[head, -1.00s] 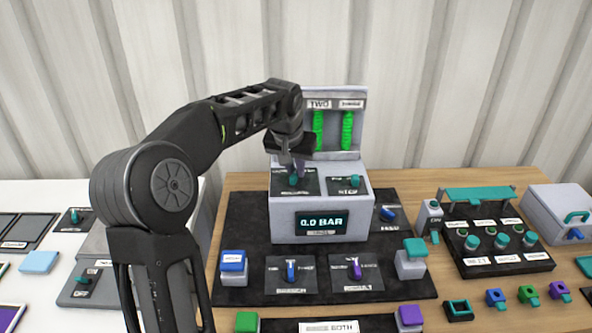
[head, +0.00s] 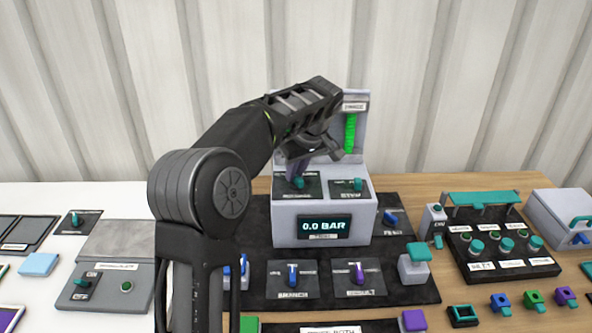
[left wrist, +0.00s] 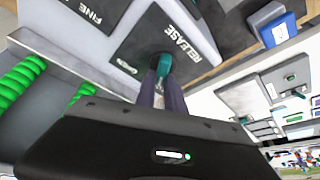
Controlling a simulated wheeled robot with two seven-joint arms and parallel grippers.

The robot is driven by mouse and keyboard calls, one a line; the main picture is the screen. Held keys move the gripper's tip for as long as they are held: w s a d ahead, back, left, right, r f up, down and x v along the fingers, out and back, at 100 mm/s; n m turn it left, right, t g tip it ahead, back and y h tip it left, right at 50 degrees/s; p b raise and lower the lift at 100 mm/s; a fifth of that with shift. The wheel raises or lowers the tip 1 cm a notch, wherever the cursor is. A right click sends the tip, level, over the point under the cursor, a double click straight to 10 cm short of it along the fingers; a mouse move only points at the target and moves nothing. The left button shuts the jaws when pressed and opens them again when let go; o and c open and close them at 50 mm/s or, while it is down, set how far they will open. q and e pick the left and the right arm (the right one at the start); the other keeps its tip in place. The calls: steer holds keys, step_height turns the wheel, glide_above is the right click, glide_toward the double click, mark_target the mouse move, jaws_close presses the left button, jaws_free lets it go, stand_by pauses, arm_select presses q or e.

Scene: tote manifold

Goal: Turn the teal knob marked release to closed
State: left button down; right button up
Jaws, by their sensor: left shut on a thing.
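The teal release knob (head: 298,184) is on the left dark plate on top of the grey box (head: 283,231). In the left wrist view the knob (left wrist: 163,65) is beside the word RELEASE, with a smaller word, too blurred to read surely, on its other side. My left gripper (head: 296,172) reaches down from above, its fingers (left wrist: 162,88) shut on the knob. The fingers and palm hide part of the knob and plate, so its exact setting is hard to tell. My right gripper is not in view.
A second teal knob (head: 357,184) is close to the right on the same box top. A raised back panel with a green coil (head: 350,135) stands behind. The box front display (head: 324,227) reads 0.0 BAR. Blue (head: 292,275) and purple (head: 358,272) levers are in front.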

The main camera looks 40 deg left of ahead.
mark_target(300, 178)
arm_select(q)
steer(key=shift+n, duration=0.5)
steer(key=c, duration=1.4)
jaws_free()
steer(key=shift+c, duration=0.2)
steer(key=shift+r, duration=0.1)
steer(key=v, duration=0.4)
steer(key=shift+d+r, duration=0.1)
steer(key=r, duration=0.1)
steer(key=d+r+p, duration=0.1)
steer(key=shift+s+r+g+p, duration=0.1)
steer(key=shift+r+g+p, duration=0.2)
steer(key=shift+r, duration=0.1)
steer(key=shift+s+d+r, duration=0.1)
steer(key=shift+r, duration=0.15)
